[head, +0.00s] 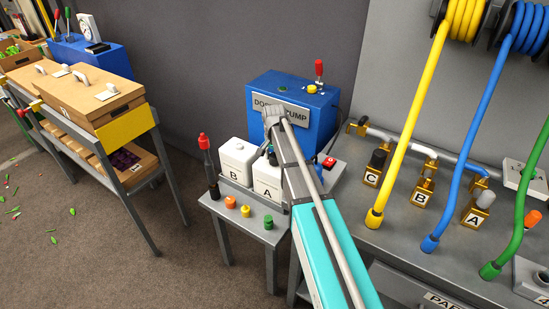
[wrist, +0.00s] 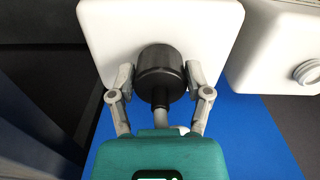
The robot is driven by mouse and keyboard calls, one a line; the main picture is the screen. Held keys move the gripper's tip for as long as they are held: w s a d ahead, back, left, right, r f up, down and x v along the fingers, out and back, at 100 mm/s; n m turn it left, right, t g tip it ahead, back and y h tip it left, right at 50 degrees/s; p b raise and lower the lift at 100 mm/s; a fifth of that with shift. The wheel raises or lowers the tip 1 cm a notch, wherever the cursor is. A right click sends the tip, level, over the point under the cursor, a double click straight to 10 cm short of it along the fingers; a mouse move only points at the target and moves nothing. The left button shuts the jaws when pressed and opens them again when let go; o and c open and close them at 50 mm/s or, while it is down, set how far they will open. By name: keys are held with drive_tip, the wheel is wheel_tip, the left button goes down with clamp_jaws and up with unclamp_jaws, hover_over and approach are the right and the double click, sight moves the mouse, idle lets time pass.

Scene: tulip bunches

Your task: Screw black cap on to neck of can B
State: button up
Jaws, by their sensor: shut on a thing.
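Can B (head: 233,158) is a white can on the small grey table, with a pale round cap or neck on top. White can A (head: 266,181) stands just to its right. My gripper (wrist: 158,76) is over can A, with its two fingers shut on a black cap (wrist: 160,68). The cap has a narrower stem towards my palm. Behind it in the wrist view is a white can top (wrist: 112,20); the cap hides the neck, so I cannot tell whether it is seated.
The blue pump (head: 262,88) stands right behind the cans. Orange, yellow and green caps (head: 246,211) line the table's front. A red-topped black tool (head: 206,160) stands left of can B. The hose bench (head: 400,245) is close on the right.

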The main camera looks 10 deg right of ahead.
drive_tip(key=shift+n, duration=1.9)
drive_tip(key=o, duration=1.1)
drive_tip(key=shift+o, duration=0.2)
drive_tip(key=m, duration=0.6)
drive_tip(key=shift+w+m, duration=0.1)
drive_tip(key=shift+m, duration=0.2)
drive_tip(key=shift+a+m, duration=0.1)
drive_tip(key=shift+m, duration=1.2)
